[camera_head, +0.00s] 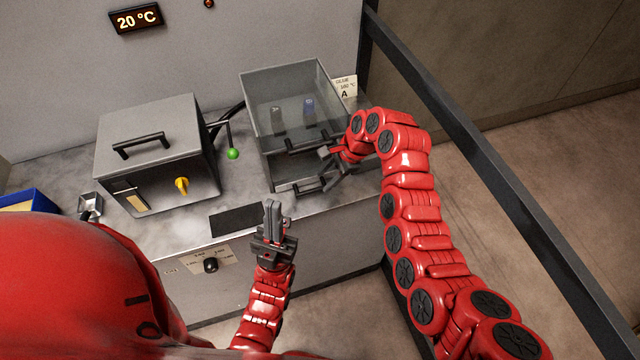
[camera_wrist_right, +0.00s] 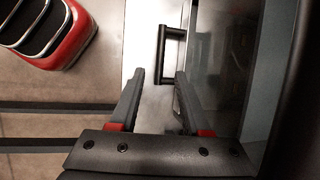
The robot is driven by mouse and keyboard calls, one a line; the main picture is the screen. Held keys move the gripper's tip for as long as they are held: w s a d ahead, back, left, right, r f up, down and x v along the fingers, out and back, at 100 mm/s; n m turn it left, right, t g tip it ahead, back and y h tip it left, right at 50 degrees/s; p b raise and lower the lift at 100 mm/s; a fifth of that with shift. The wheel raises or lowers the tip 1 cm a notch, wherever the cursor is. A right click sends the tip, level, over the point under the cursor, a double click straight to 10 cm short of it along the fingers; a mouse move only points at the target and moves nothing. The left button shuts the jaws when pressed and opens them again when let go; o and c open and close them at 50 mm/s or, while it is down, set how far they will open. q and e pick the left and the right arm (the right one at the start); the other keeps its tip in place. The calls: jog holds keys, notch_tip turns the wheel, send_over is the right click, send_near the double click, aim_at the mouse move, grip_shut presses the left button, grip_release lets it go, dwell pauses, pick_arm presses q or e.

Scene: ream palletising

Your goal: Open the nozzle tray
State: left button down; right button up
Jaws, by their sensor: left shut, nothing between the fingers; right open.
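A grey cabinet (camera_head: 266,90) with a glass front stands at the back of the counter. It has a dark upper handle (camera_head: 309,146) and a lower handle (camera_head: 311,186) on what looks like the tray front; I cannot tell for sure that this is the nozzle tray. Two small items, one grey (camera_head: 278,120) and one blue (camera_head: 308,106), show behind the glass. My right gripper (camera_head: 328,165) is open by the cabinet's right front, near both handles. In the right wrist view, a dark handle (camera_wrist_right: 172,45) lies just beyond the open fingers. My left gripper (camera_head: 272,208) is shut and empty before the counter.
A grey box (camera_head: 150,135) with a lid handle and yellow knob stands left on the counter. A green-tipped lever (camera_head: 232,153) stands between it and the cabinet. A dark plate (camera_head: 234,221) lies at the counter's front. A dark rail (camera_head: 480,160) runs along the right.

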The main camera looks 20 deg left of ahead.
aim_at(317, 189)
jog(key=shift+p+x, duration=0.3)
jog(key=shift+x, duration=2)
grip_shut()
